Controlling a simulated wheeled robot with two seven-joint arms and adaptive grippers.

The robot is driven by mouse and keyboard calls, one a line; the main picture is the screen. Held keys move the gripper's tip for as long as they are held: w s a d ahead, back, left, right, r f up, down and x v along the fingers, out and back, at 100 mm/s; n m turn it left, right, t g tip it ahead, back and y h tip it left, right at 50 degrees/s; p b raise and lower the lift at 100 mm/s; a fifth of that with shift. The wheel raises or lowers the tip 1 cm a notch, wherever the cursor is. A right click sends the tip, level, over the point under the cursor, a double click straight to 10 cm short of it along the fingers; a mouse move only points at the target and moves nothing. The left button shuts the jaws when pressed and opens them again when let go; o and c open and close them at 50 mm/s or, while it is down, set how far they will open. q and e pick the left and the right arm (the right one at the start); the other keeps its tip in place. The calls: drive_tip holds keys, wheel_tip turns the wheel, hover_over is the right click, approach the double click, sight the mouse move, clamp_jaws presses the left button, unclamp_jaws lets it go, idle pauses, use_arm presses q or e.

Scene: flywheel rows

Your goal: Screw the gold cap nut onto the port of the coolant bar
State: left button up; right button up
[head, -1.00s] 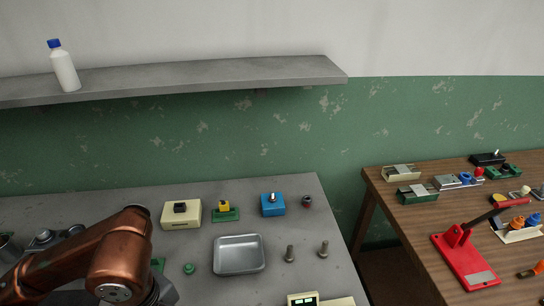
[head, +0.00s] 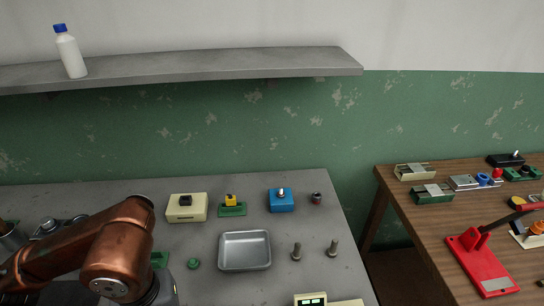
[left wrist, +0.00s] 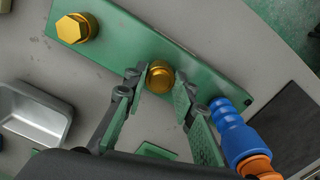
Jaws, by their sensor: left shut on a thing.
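In the left wrist view, the coolant bar is a long green plate (left wrist: 200,80) running diagonally. A rounded gold cap nut (left wrist: 160,78) is over the bar, between the fingertips of my left gripper (left wrist: 160,85), which is shut on it. The port under it is hidden, so I cannot tell how far the nut is seated. Another gold hex-headed fitting (left wrist: 77,27) is on the bar's upper-left end. A blue and orange segmented hose (left wrist: 232,132) is at the bar's right. In the head view my left arm hides the bar and gripper. My right gripper is not seen.
A cream box (head: 187,219) and a blue box (head: 281,206) stand behind. A wooden table (head: 400,218) with a red lever press (head: 481,265) is at right.

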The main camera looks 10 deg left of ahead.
use_arm(q)
drive_tip(key=o, duration=0.7)
drive_tip(key=shift+o, duration=0.2)
drive_tip(key=shift+r+p, duration=1.15)
drive_tip(key=shift+r, duration=0.45)
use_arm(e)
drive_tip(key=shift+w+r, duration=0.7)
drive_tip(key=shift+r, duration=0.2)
use_arm(q)
drive_tip(key=shift+f, duration=0.1)
drive_tip(key=shift+o, duration=0.3)
drive_tip(key=o, duration=0.5)
